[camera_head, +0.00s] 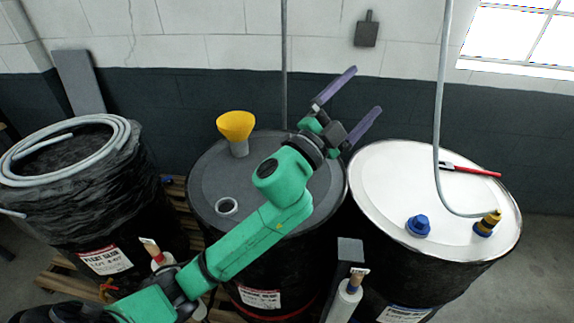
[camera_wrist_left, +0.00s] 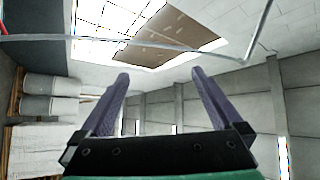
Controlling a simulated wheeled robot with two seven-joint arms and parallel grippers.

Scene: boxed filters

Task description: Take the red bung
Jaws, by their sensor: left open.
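I cannot make out a red bung in either view. My left gripper (camera_head: 367,89) is open, with nothing between its purple fingers. It is raised above the gap between the grey-topped drum (camera_head: 205,180) and the white-topped drum (camera_head: 385,180), pointing up and away toward the wall. In the left wrist view its two fingers (camera_wrist_left: 160,76) stand apart against the ceiling and walls. The grey lid has an open round hole (camera_head: 227,207), and my left arm hides part of this lid. A blue bung (camera_head: 418,225) sits on the white lid. My right gripper is not in view.
A yellow funnel (camera_head: 236,128) stands on the grey lid. A red-handled tool (camera_head: 470,171) and a hose with a yellow-and-blue fitting (camera_head: 487,222) are on the white lid. A wrapped drum (camera_head: 75,215) with a coiled hose (camera_head: 20,152) stands left. The wall is close behind.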

